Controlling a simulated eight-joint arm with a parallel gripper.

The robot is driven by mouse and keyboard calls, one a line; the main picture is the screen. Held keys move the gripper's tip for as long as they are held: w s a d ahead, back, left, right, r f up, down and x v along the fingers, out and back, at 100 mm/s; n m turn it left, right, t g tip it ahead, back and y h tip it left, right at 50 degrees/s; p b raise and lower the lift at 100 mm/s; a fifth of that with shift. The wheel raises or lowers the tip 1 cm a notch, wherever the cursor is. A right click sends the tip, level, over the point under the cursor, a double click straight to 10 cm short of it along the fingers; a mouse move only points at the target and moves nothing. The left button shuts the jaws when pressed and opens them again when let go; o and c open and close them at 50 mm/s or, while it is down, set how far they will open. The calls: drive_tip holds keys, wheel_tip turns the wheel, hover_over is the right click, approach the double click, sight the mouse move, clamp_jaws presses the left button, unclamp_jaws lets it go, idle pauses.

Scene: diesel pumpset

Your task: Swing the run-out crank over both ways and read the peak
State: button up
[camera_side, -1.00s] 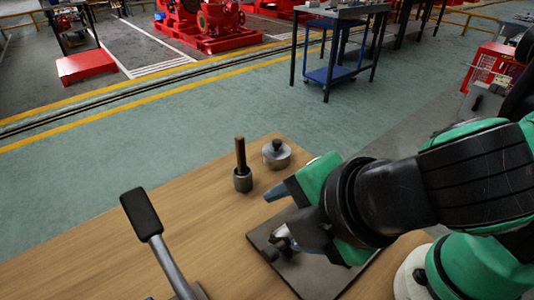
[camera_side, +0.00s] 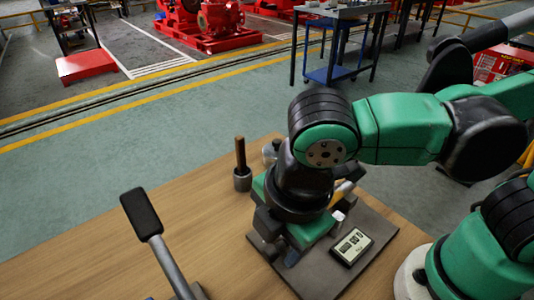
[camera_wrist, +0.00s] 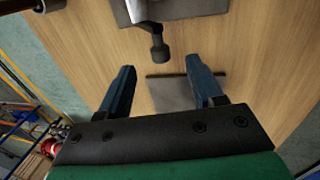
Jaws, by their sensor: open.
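My gripper (camera_side: 281,242) is low over a dark plate (camera_side: 345,268) on the wooden table and hides most of the fixture there. A small digital readout (camera_side: 352,245) lies on this plate; its digits are too small to read. In the wrist view my gripper (camera_wrist: 160,65) is open, with its two blue fingers wide apart and nothing between them. A dark knob on a short arm (camera_wrist: 159,47), perhaps the crank, shows just beyond the fingertips, below a grey plate. I cannot tell its height relative to the fingers.
A black-handled lever (camera_side: 141,214) rises at the table's front left. A metal cup with a wooden handle (camera_side: 242,178) stands behind my gripper, near a partly hidden round steel part (camera_side: 269,152). The table (camera_side: 100,265) is bare between lever and plate. A grey plate (camera_wrist: 172,95) shows between the fingers.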

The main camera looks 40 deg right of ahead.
sight(274, 250)
drive_tip(key=shift+x, duration=1.9)
